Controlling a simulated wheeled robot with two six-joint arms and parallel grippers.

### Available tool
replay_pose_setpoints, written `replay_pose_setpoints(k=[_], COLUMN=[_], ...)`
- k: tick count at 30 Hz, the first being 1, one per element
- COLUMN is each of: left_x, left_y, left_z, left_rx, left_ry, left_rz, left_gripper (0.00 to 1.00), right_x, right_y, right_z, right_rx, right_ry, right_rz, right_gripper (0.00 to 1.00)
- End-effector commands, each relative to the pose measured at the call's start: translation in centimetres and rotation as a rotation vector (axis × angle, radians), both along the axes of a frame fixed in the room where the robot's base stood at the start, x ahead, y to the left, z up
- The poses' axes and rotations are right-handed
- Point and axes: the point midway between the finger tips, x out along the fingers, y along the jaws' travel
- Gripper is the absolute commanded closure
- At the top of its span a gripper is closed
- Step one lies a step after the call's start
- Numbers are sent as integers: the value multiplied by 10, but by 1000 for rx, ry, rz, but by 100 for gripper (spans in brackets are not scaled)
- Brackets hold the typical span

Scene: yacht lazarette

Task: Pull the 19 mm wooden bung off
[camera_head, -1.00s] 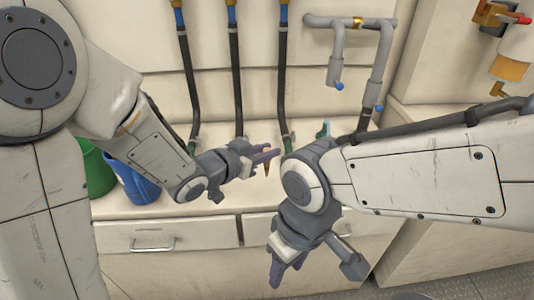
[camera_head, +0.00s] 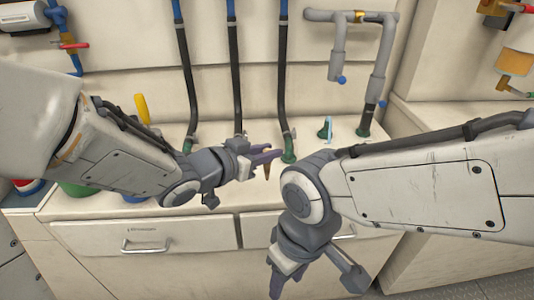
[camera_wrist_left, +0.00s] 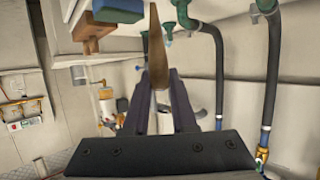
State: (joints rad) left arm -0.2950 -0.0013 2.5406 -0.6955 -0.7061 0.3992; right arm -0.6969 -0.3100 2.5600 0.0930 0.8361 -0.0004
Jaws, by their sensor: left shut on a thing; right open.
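The wooden bung (camera_head: 267,171) is a tan, tapered piece. My left gripper (camera_head: 270,156) is shut on it above the counter, and its narrow end points down in the head view. In the left wrist view, the bung (camera_wrist_left: 158,48) sits between the two purple fingers (camera_wrist_left: 160,90) and extends beyond their tips. The bung appears clear of the counter. My right gripper (camera_head: 282,283) is open, low in front of the drawers, and looks empty; its fingers point down.
Black hoses (camera_head: 234,80) run down the back wall to green fittings (camera_head: 289,148) on the counter (camera_head: 225,198). A teal fitting (camera_head: 326,129) and a grey pipe (camera_head: 337,45) stand right of them. A yellow handle (camera_head: 142,108) and a green container (camera_head: 78,188) are left, partly behind my arm.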

Motion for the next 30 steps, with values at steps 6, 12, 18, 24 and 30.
replay_pose_setpoints(k=[6,12,18,24,30], left_x=[-7,-14,-23,-32,-41], left_y=[0,0,-1,-1,-1], left_z=[-2,-2,-2,-2,-2], left_rx=[0,0,0,-1,-1], left_ry=[-4,-5,-4,-3,-5], left_rz=[0,3,0,0,1], left_gripper=[100,100,100,100,100], right_x=[0,0,0,0,0], right_y=[0,0,0,0,0], right_z=[-14,-24,-34,-44,-53], right_rx=[0,0,0,0,0], right_ry=[0,0,0,0,0], right_rz=[0,0,0,0,0], right_gripper=[50,50,50,50,50])
